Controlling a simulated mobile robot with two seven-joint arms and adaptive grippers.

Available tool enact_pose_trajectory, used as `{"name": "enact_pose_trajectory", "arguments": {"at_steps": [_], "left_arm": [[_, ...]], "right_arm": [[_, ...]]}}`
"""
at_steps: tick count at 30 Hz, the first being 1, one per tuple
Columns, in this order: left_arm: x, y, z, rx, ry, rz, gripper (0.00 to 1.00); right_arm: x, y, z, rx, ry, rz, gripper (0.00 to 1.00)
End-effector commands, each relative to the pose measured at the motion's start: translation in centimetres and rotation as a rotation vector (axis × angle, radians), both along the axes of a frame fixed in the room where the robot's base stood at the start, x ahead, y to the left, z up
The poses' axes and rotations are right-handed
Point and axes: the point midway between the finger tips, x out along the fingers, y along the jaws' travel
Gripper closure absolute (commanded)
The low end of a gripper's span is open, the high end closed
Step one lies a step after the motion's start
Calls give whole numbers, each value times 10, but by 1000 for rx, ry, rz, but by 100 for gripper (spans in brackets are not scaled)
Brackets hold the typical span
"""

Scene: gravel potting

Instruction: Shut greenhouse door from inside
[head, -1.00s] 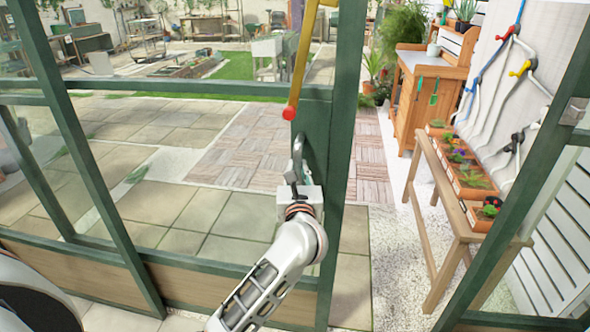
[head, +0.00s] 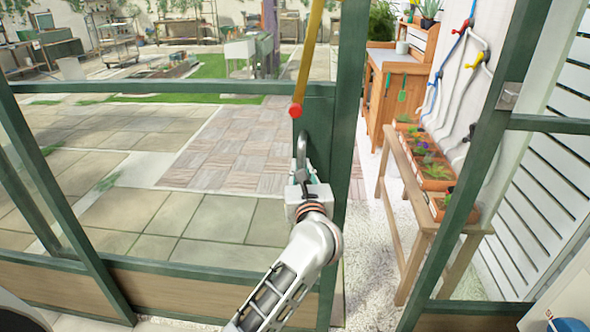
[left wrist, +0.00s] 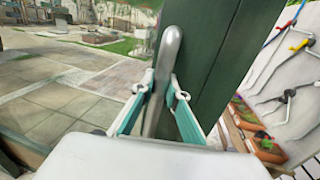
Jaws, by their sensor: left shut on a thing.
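The greenhouse door (head: 326,150) is a green frame with clear panes, standing ajar. A gap lies between its free edge and the green door post (head: 470,170) on the right, which carries a small metal plate (head: 508,96). My left gripper (head: 304,172) is shut on the door's silver handle (head: 302,147). In the left wrist view, the two teal fingers of the gripper (left wrist: 160,92) sit either side of the upright handle (left wrist: 170,60), against the green door stile (left wrist: 215,60). My right gripper is out of sight.
A yellow rod (head: 306,60) with a red end hangs just above the handle. Through the gap stand a wooden bench (head: 405,185) with planters and an orange potting cabinet (head: 392,90). Paving (head: 160,215) lies beyond the panes. White gravel (head: 365,260) shows in the gap.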

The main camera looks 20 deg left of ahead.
Motion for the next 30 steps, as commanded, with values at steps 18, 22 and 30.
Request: {"name": "enact_pose_trajectory", "arguments": {"at_steps": [18,22,30], "left_arm": [[1,-3,-1,-1,2,1,69],[1,-3,-1,0,1,1,69],[0,0,0,1,0,2,69]], "right_arm": [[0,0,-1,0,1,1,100],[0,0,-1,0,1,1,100],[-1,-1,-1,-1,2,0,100]]}}
